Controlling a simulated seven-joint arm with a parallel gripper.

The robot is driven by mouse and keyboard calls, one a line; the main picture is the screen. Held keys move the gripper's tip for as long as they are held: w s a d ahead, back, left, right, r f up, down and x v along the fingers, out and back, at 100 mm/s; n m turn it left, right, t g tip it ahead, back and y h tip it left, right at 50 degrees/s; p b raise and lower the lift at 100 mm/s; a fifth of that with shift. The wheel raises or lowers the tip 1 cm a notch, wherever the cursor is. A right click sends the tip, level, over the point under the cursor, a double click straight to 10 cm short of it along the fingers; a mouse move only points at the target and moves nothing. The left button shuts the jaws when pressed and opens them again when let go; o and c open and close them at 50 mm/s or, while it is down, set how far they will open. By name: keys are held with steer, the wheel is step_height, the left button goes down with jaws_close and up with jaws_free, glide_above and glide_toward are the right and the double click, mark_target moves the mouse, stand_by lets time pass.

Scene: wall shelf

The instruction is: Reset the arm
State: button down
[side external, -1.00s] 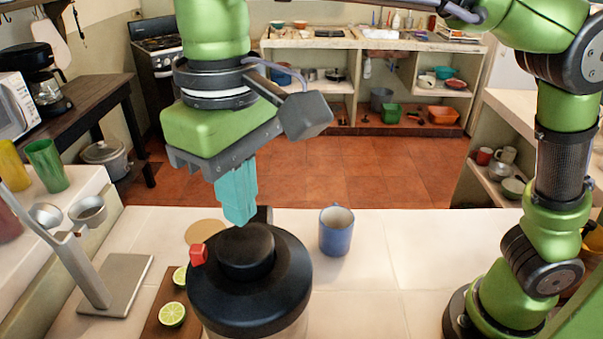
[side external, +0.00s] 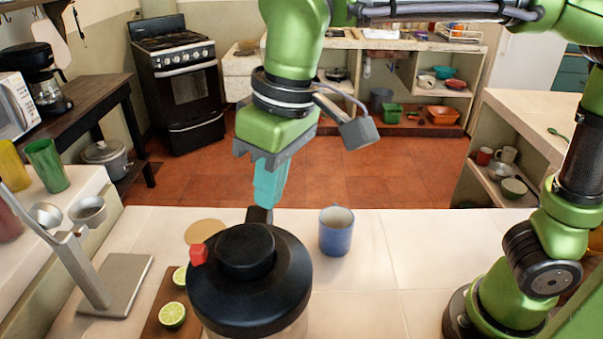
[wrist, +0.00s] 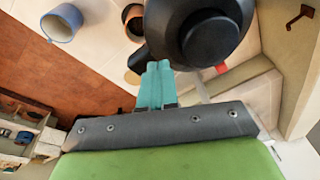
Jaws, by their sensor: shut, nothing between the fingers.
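My gripper (side external: 265,205) is shut and empty, with its teal fingers pressed together and pointing down. In the side view it hangs behind the large jar with a black lid (side external: 247,275), near the dark upright piece behind that lid. In the wrist view the shut fingers (wrist: 157,66) point toward the black lid (wrist: 200,35). I cannot tell the exact gap between the fingertips and the jar.
Lime halves (side external: 172,315) lie on a wooden board at the left. A grey metal stand (side external: 115,285) is further left.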

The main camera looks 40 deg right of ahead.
steer(key=s+d+f+m+t, duration=0.2)
steer(key=d+f+m, duration=0.1)
steer(key=d, duration=0.8)
steer(key=s+d+f+m+t, duration=0.2)
steer(key=d+m+t, duration=0.1)
steer(key=d, duration=0.8)
steer(key=shift+s+d+f+m+t+y, duration=0.3)
steer(key=shift+s+f+m, duration=0.1)
steer(key=shift+m, duration=0.5)
